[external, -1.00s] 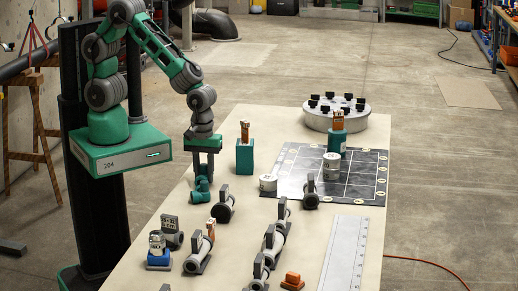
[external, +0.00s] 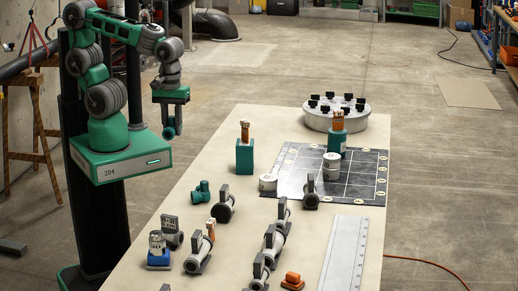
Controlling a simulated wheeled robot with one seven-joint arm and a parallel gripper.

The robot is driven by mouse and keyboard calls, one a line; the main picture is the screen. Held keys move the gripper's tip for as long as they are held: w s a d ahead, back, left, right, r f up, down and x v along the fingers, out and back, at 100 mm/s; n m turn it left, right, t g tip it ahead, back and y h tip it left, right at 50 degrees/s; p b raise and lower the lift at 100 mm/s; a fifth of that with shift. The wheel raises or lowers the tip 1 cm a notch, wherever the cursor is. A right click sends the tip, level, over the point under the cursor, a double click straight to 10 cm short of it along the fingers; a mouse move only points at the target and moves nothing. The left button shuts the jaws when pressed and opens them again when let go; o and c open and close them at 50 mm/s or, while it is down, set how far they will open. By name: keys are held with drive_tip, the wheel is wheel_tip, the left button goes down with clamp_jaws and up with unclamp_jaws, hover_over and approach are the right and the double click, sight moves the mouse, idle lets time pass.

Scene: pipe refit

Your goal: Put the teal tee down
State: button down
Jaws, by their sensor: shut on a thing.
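The teal tee (external: 201,192) stands on the table, left of the grey valve with the dark upright handle. It is clear of my gripper on all sides. My gripper (external: 168,134) is raised up and to the left of the tee, beyond the table's left edge in the picture. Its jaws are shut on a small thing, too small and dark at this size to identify.
A teal block (external: 244,157) with an orange-brown piece on top stands behind the tee. Several grey valves (external: 224,207) stand in front and to the right. A dark gridded mat (external: 300,180) and a round white stand (external: 337,119) lie farther right. The back left of the table is clear.

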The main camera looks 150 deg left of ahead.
drive_tip(key=w+a+r+m+b, duration=0.1)
drive_tip(key=w+m+b, duration=0.1)
drive_tip(key=w, duration=1)
drive_tip(key=m+p, duration=0.1)
drive_tip(key=m, duration=0.1)
hover_over(249, 233)
drive_tip(key=f, duration=1.1)
drive_tip(key=shift+s+d+f, duration=0.15)
drive_tip(key=shift+s+f, duration=0.1)
drive_tip(key=shift+s, duration=0.05)
drive_tip(key=shift+w+f, duration=0.25)
drive_tip(key=shift+f, duration=0.4)
drive_tip(key=shift+f+p, duration=0.45)
drive_tip(key=shift+f, duration=0.85)
drive_tip(key=shift+f, duration=0.1)
